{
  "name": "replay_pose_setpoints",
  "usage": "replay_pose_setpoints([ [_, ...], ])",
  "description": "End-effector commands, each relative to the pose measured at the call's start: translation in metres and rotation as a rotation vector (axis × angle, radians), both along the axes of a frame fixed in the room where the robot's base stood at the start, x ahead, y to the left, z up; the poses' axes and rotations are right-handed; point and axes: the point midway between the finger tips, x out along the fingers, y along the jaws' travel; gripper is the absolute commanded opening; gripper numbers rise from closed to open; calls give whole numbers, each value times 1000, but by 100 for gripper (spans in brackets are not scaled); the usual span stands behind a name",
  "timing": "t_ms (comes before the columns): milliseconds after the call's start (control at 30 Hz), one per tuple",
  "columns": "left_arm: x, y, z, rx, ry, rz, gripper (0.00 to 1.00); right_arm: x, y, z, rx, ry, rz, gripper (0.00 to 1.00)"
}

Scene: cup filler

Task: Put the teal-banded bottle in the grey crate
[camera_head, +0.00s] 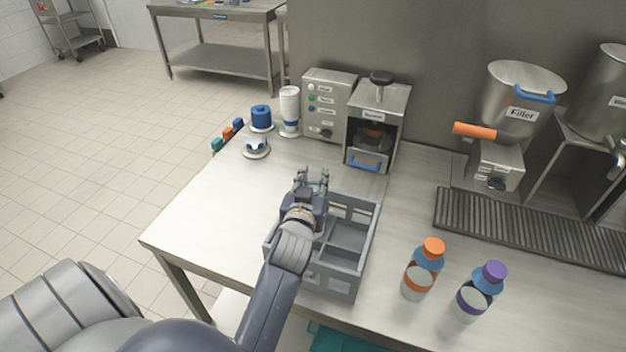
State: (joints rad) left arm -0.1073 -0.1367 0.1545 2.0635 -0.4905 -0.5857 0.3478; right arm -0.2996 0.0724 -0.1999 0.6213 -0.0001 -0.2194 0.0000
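The grey crate (342,283) stands on the steel table, with open compartments. My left forearm and wrist cover its left part. My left gripper (312,175) is above the crate's far left side, its fingers apart with nothing visible between them. No teal-banded bottle can be clearly made out; anything under my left arm is hidden. An orange-capped bottle (422,268) and a purple-capped bottle (480,291) stand upright to the right of the crate. My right gripper is not in view.
A control box (328,104) and a small machine (377,120) stand behind the crate. A white bottle (289,110) and blue-topped item (261,117) stand at the back left. A filler (519,95) and drip grate (530,229) are right. The table's left part is clear.

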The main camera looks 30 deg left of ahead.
Motion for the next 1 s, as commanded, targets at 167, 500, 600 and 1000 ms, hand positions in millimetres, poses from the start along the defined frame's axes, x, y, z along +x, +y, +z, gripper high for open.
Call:
replay_pose_setpoints([
  [167,0,0,2,1,-3,0,52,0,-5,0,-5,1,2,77],
  [500,0,0,4,-1,2,1,52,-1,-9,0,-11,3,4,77],
  [600,0,0,18,0,-3,1,52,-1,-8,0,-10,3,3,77],
  [1000,1,0,89,0,-4,0,52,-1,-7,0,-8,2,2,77],
])
